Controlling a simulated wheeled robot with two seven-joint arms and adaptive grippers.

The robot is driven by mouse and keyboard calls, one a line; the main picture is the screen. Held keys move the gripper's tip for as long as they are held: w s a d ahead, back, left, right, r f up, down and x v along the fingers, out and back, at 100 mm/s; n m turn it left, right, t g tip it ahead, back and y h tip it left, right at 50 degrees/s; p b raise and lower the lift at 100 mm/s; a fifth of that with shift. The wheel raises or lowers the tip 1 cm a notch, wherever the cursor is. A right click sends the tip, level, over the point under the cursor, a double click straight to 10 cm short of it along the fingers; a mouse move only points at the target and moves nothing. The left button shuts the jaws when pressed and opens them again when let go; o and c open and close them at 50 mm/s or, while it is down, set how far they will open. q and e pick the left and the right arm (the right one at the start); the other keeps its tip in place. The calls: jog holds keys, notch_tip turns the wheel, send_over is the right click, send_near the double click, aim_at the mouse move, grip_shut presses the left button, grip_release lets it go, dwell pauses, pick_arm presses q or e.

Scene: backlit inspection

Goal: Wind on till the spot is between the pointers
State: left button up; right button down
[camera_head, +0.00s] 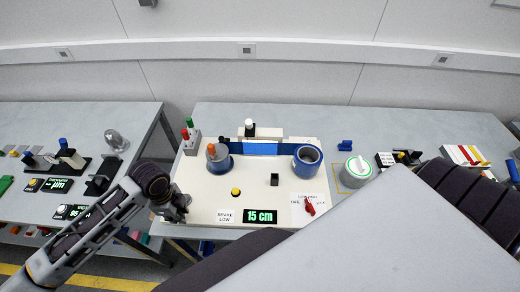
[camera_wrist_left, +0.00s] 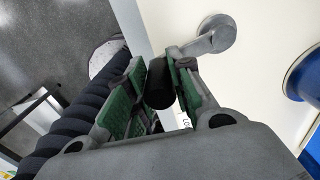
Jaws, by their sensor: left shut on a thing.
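The white winding bench (camera_head: 215,200) holds a left spool (camera_head: 218,163) with an orange knob and a blue ring-shaped right spool (camera_head: 307,160). A blue strip (camera_head: 260,148) runs between them. I cannot make out a spot or pointers on it. The display (camera_head: 260,216) reads 15 cm. At the bench's left front corner, my left gripper (camera_head: 176,207) is shut on the black crank handle (camera_wrist_left: 158,88); its green-padded fingers (camera_wrist_left: 152,98) lie on both sides. The grey crank arm (camera_wrist_left: 205,40) leads up to a round hub. My right gripper is out of view.
A red lamp switch (camera_head: 310,206), a yellow button (camera_head: 235,191) and a small black block (camera_head: 275,180) sit on the bench. A white-and-green dial (camera_head: 357,170) stands to its right. Another bench with gauges (camera_head: 70,150) is at left, across a gap.

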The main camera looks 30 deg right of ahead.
pick_arm(q)
jog(key=shift+w+r, duration=0.1)
jog(key=shift+w, duration=0.05)
dwell(0.3)
jog(key=shift+w+a, duration=0.3)
jog(key=shift+a, duration=0.3)
jog(key=shift+w+a, duration=0.1)
jog(key=shift+w+a, duration=0.35)
jog(key=shift+a, duration=0.1)
dwell(0.4)
jog(key=shift+w+a, duration=0.45)
jog(key=shift+w, duration=0.1)
